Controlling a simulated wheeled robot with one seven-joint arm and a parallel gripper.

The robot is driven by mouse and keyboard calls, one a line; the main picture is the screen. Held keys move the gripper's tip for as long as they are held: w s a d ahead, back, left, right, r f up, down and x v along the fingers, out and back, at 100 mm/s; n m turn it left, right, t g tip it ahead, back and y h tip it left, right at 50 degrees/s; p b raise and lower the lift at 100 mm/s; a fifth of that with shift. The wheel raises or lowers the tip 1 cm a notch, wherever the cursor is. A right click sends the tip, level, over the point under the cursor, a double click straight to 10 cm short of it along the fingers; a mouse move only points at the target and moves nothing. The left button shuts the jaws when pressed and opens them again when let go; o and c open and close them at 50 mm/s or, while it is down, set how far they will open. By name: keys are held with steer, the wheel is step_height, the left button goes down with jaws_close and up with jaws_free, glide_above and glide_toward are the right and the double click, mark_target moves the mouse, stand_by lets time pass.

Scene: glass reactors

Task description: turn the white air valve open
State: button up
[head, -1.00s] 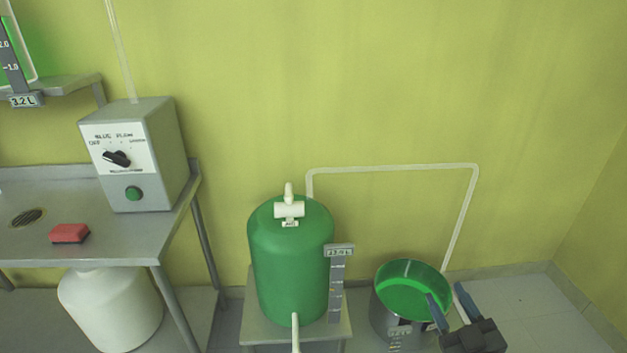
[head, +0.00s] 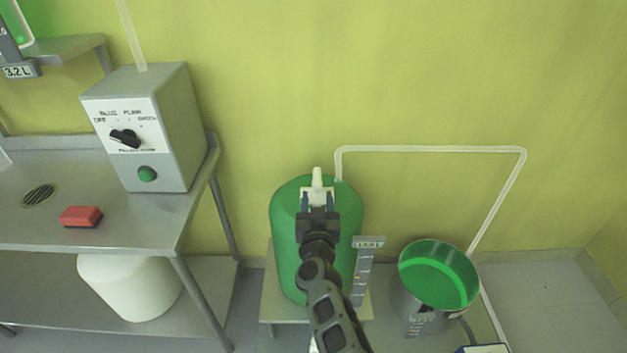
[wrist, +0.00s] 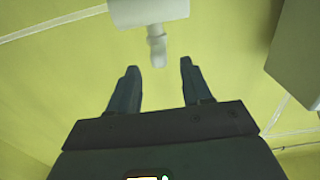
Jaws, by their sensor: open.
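The white air valve (head: 317,181) stands on top of the green reactor vessel (head: 287,235). In the wrist view the valve's white body (wrist: 148,12) is at the top edge, with a short rounded white part (wrist: 157,45) pointing down from it. My gripper (head: 317,198) is at the valve in the head view, its blue fingers on either side of the valve's lower part. In the wrist view my gripper (wrist: 159,65) is open and empty, with the white part just beyond and between the fingertips. The valve's label is hidden behind my gripper.
A steel pot (head: 440,280) with green inside stands right of the vessel, by a level scale (head: 362,275). A thin white pipe (head: 430,149) runs along the wall. On the left, a steel table (head: 130,220) holds a control box (head: 145,128) and a red sponge (head: 81,216).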

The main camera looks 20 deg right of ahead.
mark_target(317, 190)
steer(key=b+x, duration=0.2)
steer(key=x, duration=0.3)
steer(key=shift+d+f+b, duration=0.1)
steer(key=shift+b, duration=0.3)
steer(key=shift+b+x, duration=0.35)
steer(key=shift+x, duration=0.6)
jaws_close()
